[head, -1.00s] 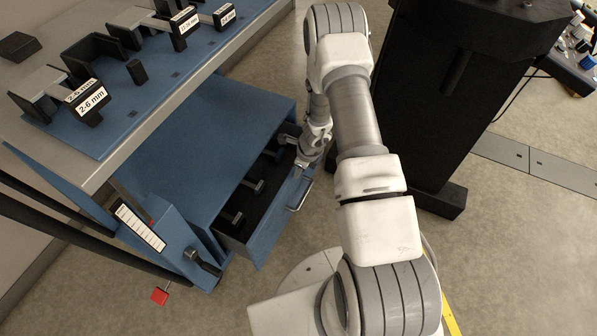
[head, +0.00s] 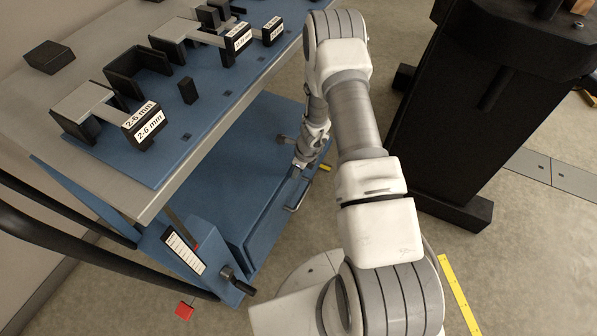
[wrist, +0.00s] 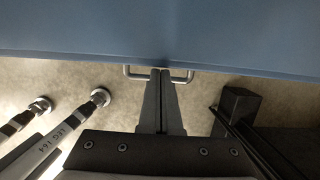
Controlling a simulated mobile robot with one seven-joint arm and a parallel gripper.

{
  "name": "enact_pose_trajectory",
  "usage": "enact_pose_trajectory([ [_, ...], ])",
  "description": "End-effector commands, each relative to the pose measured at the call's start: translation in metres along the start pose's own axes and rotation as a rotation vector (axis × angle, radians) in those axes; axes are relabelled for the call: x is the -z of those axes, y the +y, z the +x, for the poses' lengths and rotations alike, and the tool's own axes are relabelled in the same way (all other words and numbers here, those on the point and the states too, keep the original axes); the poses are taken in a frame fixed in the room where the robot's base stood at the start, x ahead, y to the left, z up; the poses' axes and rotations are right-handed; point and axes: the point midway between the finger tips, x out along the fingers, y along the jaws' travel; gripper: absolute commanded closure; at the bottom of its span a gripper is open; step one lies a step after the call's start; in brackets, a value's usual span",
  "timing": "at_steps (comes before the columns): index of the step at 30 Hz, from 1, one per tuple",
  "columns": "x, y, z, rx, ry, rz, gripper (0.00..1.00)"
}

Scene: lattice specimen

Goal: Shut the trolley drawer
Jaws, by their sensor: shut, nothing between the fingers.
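The blue trolley (head: 215,150) stands at the left in the head view. Its drawer (head: 272,225) is low on the side facing me; its front lies close along the blue body, and no dark interior shows. I cannot tell whether a thin gap remains. The metal drawer handle (head: 296,196) also shows in the wrist view (wrist: 132,74), below the blue panel (wrist: 160,35). My gripper (wrist: 160,72) is shut and empty, its fingertips at the middle of the handle beside the panel. Contact is not clear. In the head view my gripper (head: 298,172) is small and partly hidden.
The trolley top carries black holders with "2-6 mm" labels (head: 145,122) and overhangs the drawer. A black stand (head: 455,120) is at the right. Open floor lies between.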

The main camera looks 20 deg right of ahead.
Motion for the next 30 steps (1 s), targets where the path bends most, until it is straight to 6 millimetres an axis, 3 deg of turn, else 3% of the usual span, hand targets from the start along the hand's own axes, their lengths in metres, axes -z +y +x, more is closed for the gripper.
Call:
enact_pose_trajectory([
  [22, -0.007, 0.0, 0.001, 0.0, -0.005, -0.002, 1.0],
  [30, 0.004, -0.007, -0.001, 0.0, -0.002, -0.001, 1.0],
])
